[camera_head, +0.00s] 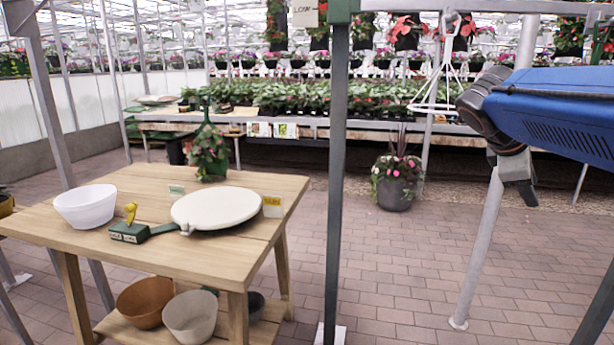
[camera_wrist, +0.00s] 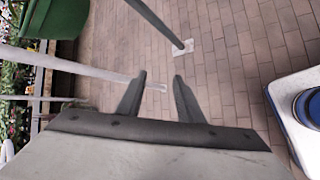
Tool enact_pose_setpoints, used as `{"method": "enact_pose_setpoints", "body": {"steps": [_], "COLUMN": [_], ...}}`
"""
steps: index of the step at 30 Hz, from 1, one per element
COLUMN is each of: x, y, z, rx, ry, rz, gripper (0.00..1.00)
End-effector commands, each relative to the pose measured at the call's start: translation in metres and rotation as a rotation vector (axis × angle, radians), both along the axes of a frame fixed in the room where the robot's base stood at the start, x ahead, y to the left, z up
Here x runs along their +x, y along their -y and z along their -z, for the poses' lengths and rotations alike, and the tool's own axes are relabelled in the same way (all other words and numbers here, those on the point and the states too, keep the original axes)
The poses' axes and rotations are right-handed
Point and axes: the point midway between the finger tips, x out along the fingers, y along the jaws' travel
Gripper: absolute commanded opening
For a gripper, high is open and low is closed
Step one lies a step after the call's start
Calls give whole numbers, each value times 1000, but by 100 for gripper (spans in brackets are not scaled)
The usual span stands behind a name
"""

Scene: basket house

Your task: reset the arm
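My gripper (camera_head: 518,178) hangs at the end of my blue arm on the right side of the head view, in the air above the brick floor.
A wooden table (camera_head: 120,205) at left bears a white bowl (camera_head: 86,206), a round white board (camera_head: 216,207) and a potted plant (camera_head: 208,150). A dark green post (camera_head: 336,190) and a grey pole (camera_head: 479,245) stand nearby. A planter (camera_head: 396,182) sits behind on open paving.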

Motion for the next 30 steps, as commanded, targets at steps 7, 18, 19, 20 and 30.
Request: {"method": "enact_pose_setpoints", "body": {"steps": [7,18,19,20,30], "x": [-71,-163,-168,-172,-188], "y": [-62,-152,-157,-161,-179], "z": [93,213,219,225,247], "rx": [355,852,881,905,1006], "ry": [201,402,411,417,447], "rz": [168,550,577,601,709], "gripper": [34,34,34,34,34]}}
